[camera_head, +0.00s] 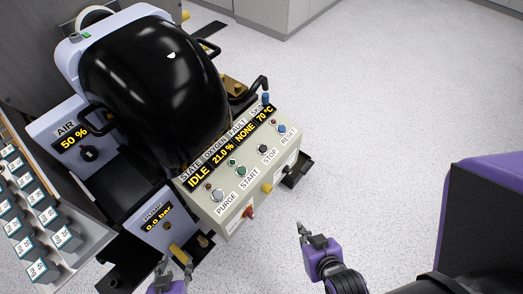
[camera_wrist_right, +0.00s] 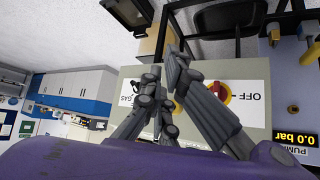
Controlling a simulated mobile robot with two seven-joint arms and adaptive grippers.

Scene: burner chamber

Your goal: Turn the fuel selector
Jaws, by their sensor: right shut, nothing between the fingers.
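The grey control panel (camera_head: 215,210) has a front face with a red rotary switch (camera_head: 250,212) and a yellow knob (camera_head: 267,188). In the right wrist view the red switch (camera_wrist_right: 218,92) sits on a white OFF label. A second white label reading GAS (camera_wrist_right: 127,94) is partly covered by my fingers; the selector at it is hidden or cannot be made out. My right gripper (camera_wrist_right: 166,72) is shut and empty in front of the panel face; in the head view it (camera_head: 312,238) is right of the panel. My left gripper (camera_head: 175,264) is low, by the pump unit; its jaws are unclear.
The pump display (camera_head: 158,216) reads 0.0 bar. A yellow handle (camera_head: 180,254) is close to my left gripper. The black chamber (camera_head: 150,80) stands behind the panel. A rack of labelled blocks (camera_head: 40,225) is at left. The floor to the right is open.

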